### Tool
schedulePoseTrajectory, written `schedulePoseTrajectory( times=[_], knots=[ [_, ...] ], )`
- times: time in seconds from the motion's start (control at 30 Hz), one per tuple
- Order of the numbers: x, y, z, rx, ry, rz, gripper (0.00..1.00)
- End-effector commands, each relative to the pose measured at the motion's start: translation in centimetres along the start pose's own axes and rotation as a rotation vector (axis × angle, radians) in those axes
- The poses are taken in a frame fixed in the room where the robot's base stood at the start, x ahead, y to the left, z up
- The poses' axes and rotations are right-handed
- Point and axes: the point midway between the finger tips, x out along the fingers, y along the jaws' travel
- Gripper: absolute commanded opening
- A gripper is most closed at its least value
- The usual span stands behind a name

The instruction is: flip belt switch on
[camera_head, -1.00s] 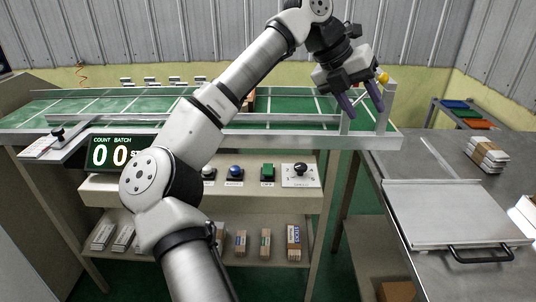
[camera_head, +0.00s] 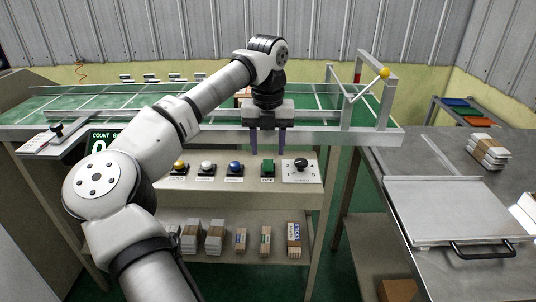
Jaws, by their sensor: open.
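The control panel (camera_head: 222,193) is the cream shelf front below the green belt (camera_head: 200,103).
A silver rail (camera_head: 225,136) runs along the belt's front edge. A gate frame with a yellow ball (camera_head: 385,73) stands at its right end. A black lever (camera_head: 57,129) is at the left. Wrapped bundles (camera_head: 215,237) lie on the lower shelf. A metal tray (camera_head: 440,205) is on the right table.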

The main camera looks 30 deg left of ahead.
Motion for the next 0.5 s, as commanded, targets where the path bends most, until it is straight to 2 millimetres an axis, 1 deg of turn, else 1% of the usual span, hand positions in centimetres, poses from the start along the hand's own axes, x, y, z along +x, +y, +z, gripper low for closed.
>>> schedulePoseTrajectory(
  times=[0.03, 0.1, 0.2, 0.33, 0.5],
  knots=[
    [0.8, 0.0, -0.1, 0.001, 0.002, -0.001, 0.45],
    [1.8, 0.0, -0.1, 0.0, 0.002, -0.001, 0.45],
    [2.6, 0.0, 0.0, -0.001, 0.001, 0.0, 0.45],
    [3.2, 0.0, 0.0, 0.0, 0.0, 0.0, 0.45],
    [3.2, 0.0, 0.0, 0.0, 0.0, -0.001, 0.45]
  ],
)
